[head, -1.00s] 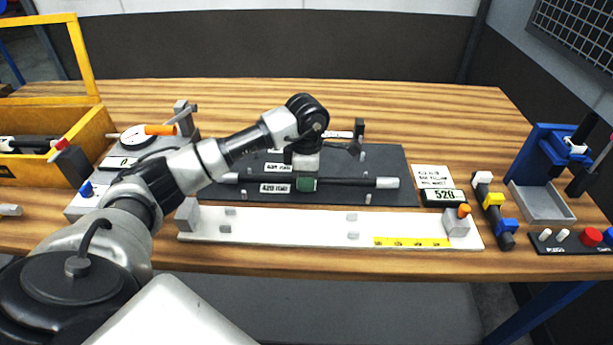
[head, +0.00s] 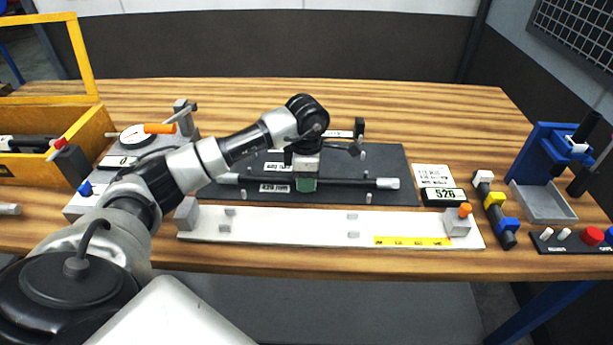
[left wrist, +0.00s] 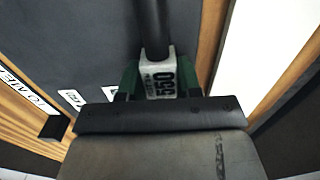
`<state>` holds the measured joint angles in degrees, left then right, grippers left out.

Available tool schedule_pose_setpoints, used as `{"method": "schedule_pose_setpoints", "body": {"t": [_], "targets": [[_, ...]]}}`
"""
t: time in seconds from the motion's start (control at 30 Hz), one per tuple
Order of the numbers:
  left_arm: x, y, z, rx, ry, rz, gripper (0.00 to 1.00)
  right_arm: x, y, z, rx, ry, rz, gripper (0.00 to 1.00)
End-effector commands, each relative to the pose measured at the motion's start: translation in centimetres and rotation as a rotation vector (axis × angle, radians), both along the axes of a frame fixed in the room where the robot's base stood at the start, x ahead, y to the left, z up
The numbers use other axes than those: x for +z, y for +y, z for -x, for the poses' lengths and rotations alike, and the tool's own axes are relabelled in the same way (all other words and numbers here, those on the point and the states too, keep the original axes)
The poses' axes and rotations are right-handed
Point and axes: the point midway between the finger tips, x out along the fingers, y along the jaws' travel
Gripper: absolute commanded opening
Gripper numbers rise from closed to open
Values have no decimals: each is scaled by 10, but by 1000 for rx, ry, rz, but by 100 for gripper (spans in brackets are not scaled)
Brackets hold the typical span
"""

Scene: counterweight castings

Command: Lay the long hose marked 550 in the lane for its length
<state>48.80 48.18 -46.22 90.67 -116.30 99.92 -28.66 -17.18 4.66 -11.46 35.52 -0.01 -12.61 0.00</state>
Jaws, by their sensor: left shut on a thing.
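The long black hose (head: 345,182) with pale end fittings lies left to right over the front part of the dark lane board (head: 400,160). A white tag reading 550 shows on it in the left wrist view (left wrist: 162,82). My left gripper (head: 306,183), with green fingers, is shut on the hose near its middle, at the tag. I cannot tell whether the hose touches the board. A lane label (head: 275,188), seemingly 420 mm, lies just in front of the hose. My right gripper is not in view.
A white measuring bar (head: 290,228) with blocks and a yellow scale lies in front of the board. A display (head: 443,196) reads about 526.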

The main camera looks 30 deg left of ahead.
Motion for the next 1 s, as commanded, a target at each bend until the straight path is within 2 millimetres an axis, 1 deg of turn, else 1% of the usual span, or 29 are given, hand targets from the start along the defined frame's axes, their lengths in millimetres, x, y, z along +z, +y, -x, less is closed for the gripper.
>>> {"method": "schedule_pose_setpoints", "body": {"t": [0.47,0.5,0.57,0.6,0.67,0.9,1.0], "targets": [[-9,0,0,1,-3,1,10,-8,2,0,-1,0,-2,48],[-8,0,-1,1,-3,1,40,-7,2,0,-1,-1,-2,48],[-8,0,0,1,-3,1,49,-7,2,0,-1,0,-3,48],[-8,0,0,1,-2,0,55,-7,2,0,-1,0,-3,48],[-8,0,0,1,-1,0,64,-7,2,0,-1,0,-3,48],[-9,0,0,1,1,0,64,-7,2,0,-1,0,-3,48],[-7,0,0,0,0,0,64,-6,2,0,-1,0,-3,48]]}}
